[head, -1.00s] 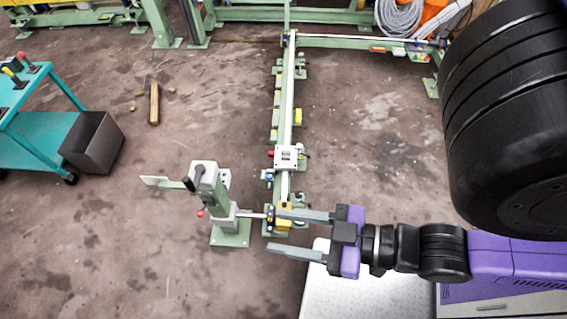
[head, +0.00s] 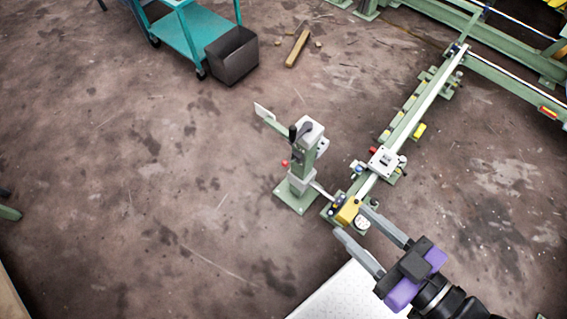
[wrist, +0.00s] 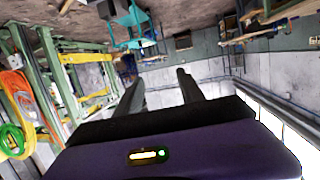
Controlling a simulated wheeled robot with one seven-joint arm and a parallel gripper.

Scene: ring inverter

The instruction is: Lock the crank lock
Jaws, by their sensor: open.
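The crank lock (head: 305,150) looks to be the green and grey post on a square green base plate, at the middle of the head view. It has a black handle on top, a small red knob at its left side and a flat pale plate sticking out to the upper left. My gripper (head: 354,221) is open and empty, to the lower right of the post and apart from it. Its two grey fingers point to the upper left. The wrist view shows the spread fingers (wrist: 158,82) with nothing between them; the post is not visible there.
A green rail (head: 420,108) with yellow blocks and a white box runs from beside the post to the upper right. A teal cart (head: 190,35) and a dark bin (head: 232,57) stand at the top left. The floor left of the post is clear.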

